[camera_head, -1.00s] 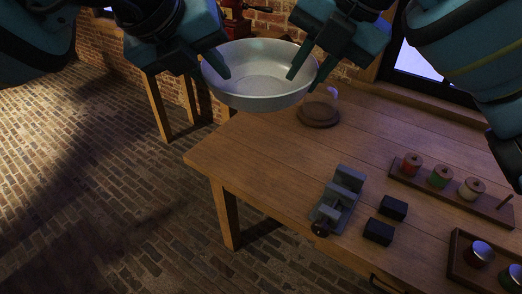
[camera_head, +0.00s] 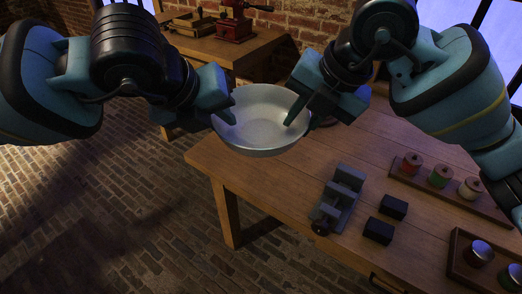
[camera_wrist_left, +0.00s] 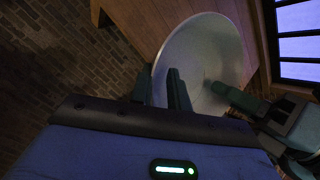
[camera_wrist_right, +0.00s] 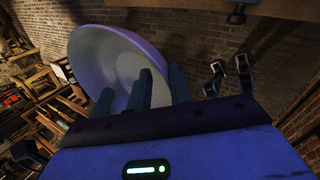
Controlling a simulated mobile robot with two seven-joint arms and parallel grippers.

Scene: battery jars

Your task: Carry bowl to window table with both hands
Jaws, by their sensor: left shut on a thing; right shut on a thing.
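A wide pale grey bowl (camera_head: 262,128) hangs between my two grippers in the head view, roughly level. It is in front of the far left corner of the wooden table (camera_head: 262,182); I cannot tell its exact height above the top. My left gripper (camera_head: 226,112) is shut on the bowl's left rim, and my right gripper (camera_head: 294,112) is shut on its right rim. The bowl also shows in the left wrist view (camera_wrist_left: 205,50) and in the right wrist view (camera_wrist_right: 105,58). It looks empty. The window (camera_head: 495,45) is at the upper right.
A grey vise-like device (camera_head: 340,197) and two black blocks (camera_head: 392,207) sit on the table. A spool rack (camera_head: 452,196) and a tray with jars (camera_head: 462,262) are at the right. Another table (camera_head: 225,48) with a red machine (camera_head: 234,22) stands behind. The floor at left is clear.

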